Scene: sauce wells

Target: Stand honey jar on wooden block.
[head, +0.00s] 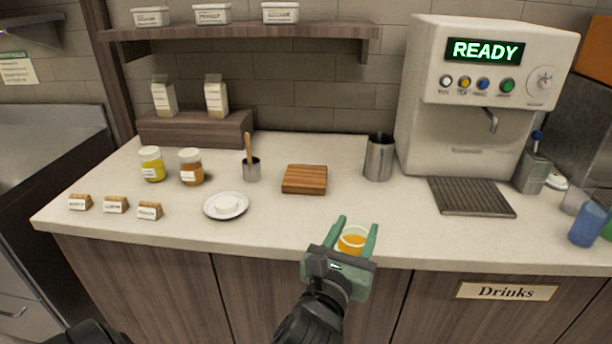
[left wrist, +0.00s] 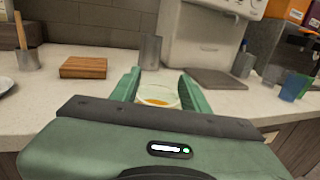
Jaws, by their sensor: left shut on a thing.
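My left gripper (head: 356,236) is shut on a clear jar with orange contents (head: 352,241), which I take for the honey jar. It holds the jar at the counter's front edge, and the jar's lower part is hidden by the gripper. In the left wrist view the jar (left wrist: 157,95) sits upright between the green fingers. The wooden block (head: 304,179) lies flat on the counter behind and left of the gripper, with its top bare. The block also shows at the left of the left wrist view (left wrist: 83,67). My right gripper is not in view.
A metal pitcher (head: 379,158) stands right of the block, and a metal cup with a wooden stick (head: 251,168) stands left of it. A white plate (head: 226,206), two lidded jars (head: 190,167) and small label stands are further left. The counter before the block is clear.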

